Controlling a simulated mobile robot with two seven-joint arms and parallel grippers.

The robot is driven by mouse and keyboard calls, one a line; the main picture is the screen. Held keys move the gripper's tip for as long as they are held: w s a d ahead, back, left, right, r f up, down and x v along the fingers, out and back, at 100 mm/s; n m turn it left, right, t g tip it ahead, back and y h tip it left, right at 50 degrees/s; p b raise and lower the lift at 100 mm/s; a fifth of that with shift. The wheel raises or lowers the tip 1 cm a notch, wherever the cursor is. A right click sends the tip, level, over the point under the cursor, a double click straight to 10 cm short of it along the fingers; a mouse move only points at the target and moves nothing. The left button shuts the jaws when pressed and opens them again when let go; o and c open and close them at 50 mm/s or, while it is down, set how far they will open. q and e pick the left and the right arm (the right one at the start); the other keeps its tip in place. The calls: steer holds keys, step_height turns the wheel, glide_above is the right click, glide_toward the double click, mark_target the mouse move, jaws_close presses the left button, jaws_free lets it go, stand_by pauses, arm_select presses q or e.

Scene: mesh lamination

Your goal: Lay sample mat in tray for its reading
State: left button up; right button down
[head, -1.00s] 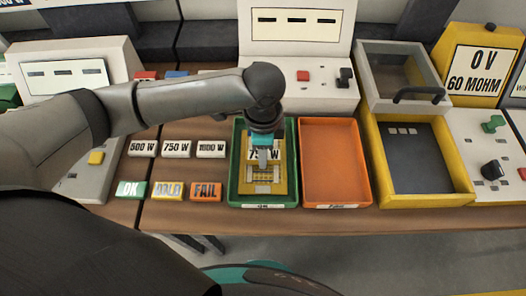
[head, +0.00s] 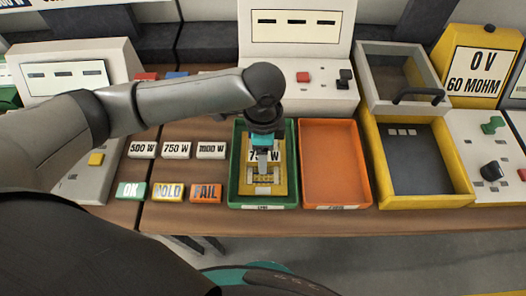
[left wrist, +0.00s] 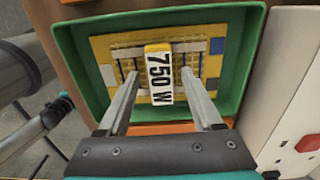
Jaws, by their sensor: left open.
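The yellow sample mat (head: 245,184) lies flat in the green tray (head: 234,170). It has a grid patch and blue and white strips. A white 750 W tag with a yellow end (left wrist: 158,75) sits on its middle. My left gripper (head: 263,170) points down over the mat. In the left wrist view its two fingers (left wrist: 162,88) are apart, one on each side of the tag, with gaps between. I cannot tell whether the fingertips touch the mat. The yellow-walled tray (head: 381,170) at the right has a dark floor and a raised clear lid (head: 400,75). My right gripper is not in view.
An empty orange tray (head: 335,165) stands between the green and yellow trays. Wattage tags (head: 176,149) and OK, HOLD and FAIL blocks (head: 168,192) lie left of the green tray. A yellow meter (head: 482,73) reads 0 V, 60 MOHM. A white panel stands behind (head: 300,62).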

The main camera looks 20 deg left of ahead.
arm_select(q)
step_height(320, 180, up, 12)
steer(key=p, duration=0.2)
steer(key=shift+f+p, duration=0.15)
steer(key=shift+p, duration=0.25)
